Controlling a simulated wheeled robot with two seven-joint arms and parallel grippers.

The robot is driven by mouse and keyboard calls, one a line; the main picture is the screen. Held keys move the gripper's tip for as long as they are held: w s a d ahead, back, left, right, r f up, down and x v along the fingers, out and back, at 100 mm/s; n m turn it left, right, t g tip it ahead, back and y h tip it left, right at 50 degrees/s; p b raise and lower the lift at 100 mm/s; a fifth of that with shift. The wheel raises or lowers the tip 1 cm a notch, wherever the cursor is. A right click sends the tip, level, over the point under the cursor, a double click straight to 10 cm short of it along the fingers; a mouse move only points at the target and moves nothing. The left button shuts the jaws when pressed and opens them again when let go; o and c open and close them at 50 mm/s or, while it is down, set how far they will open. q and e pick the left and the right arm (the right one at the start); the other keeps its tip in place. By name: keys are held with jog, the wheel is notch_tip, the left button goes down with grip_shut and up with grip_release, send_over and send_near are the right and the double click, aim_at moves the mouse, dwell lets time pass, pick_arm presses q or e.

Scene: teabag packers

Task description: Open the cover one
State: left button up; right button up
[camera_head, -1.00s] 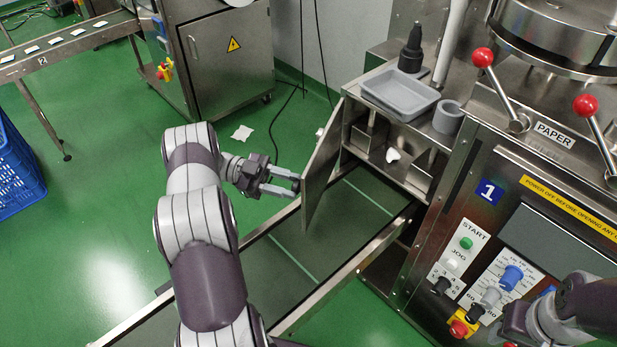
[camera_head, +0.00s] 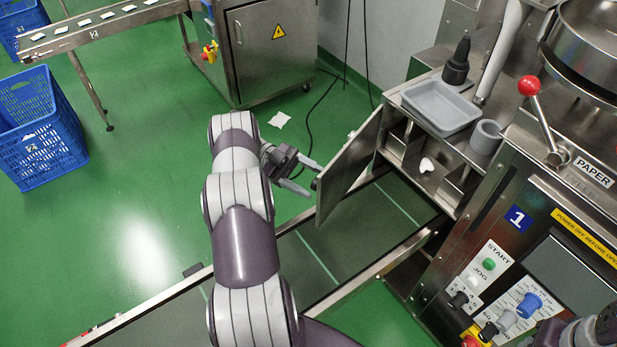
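The metal cover (camera_head: 348,168) of machine 1 stands swung open on its hinge at the left of the compartment. Inside the compartment a small white piece (camera_head: 426,165) shows. My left gripper (camera_head: 312,178) is beside the cover's outer left face, close to its edge. Its two fingers are apart with nothing seen between them; whether they touch the cover is hard to tell. My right arm shows at the bottom right corner, and its fingertips are out of the picture.
A grey tray (camera_head: 441,106), a dark bottle (camera_head: 457,62) and a grey ring-shaped cup (camera_head: 486,137) stand on top of the compartment. A conveyor (camera_head: 318,262) runs below the cover. Blue crates (camera_head: 40,150) stand on the left.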

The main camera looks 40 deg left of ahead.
pick_arm(q)
jog(key=shift+r, duration=0.1)
jog(key=shift+r, duration=0.4)
jog(key=w+d+r+p, duration=0.1)
jog(key=w+d+r, duration=0.1)
jog(key=d+r, duration=0.8)
jog(key=shift+w+d+p, duration=0.25)
jog(key=shift+d+p, duration=0.1)
jog(key=shift+d, duration=0.35)
